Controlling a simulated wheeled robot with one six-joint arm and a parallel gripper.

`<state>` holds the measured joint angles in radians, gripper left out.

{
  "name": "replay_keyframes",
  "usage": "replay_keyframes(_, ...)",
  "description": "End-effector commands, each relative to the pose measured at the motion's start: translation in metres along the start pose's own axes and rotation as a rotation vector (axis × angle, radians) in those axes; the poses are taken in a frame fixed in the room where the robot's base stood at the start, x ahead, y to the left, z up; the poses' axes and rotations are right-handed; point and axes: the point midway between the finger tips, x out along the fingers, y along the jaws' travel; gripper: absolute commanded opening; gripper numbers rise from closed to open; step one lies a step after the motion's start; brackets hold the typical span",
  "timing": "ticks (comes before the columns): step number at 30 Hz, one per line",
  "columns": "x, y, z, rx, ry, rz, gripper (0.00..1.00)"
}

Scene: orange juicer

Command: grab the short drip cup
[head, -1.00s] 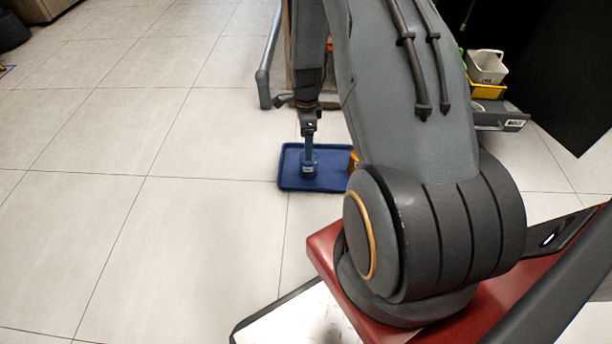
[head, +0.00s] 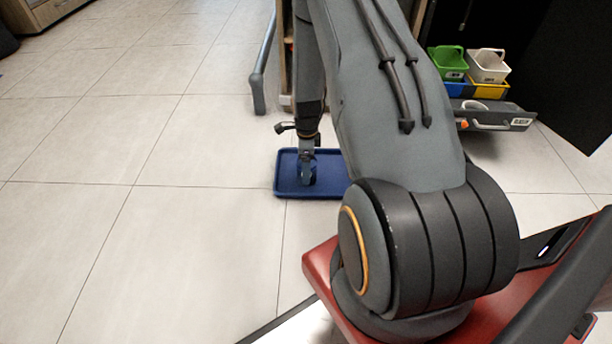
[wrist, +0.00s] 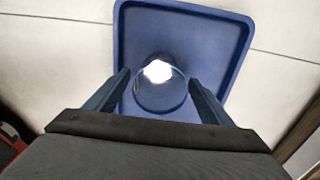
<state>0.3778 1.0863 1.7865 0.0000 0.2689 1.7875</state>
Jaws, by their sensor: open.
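A blue round cup (wrist: 160,98) stands on a blue tray (wrist: 236,50) in the wrist view, with a bright white patch at its far edge. I take it for the short drip cup; its height is hard to judge from above. My gripper (wrist: 159,80) is open, with one finger on each side of the cup. I cannot tell whether either finger touches it. In the head view my gripper (head: 307,165) points down over the tray (head: 330,191), and the cup there is mostly hidden behind the fingers.
A green bin (head: 447,64), a white bin (head: 488,67) and a yellow bin (head: 491,88) stand at the back right, behind an open grey drawer (head: 508,121). A grey post (head: 259,92) rises behind the tray. Tiled floor (head: 120,150) at left is clear.

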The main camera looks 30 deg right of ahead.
Motion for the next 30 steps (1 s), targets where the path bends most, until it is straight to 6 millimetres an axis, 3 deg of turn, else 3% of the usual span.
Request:
replay_keyframes(4, 0.021, 0.000, 0.000, 0.000, 0.000, 0.001, 0.75)
replay_keyframes(12, 0.022, 0.000, 0.000, 0.000, 0.000, 0.000, 0.75)
replay_keyframes(20, 0.022, 0.000, 0.000, 0.000, 0.000, 0.000, 0.33)
replay_keyframes(30, 0.019, 0.000, 0.000, -0.001, 0.000, 0.000, 0.31)
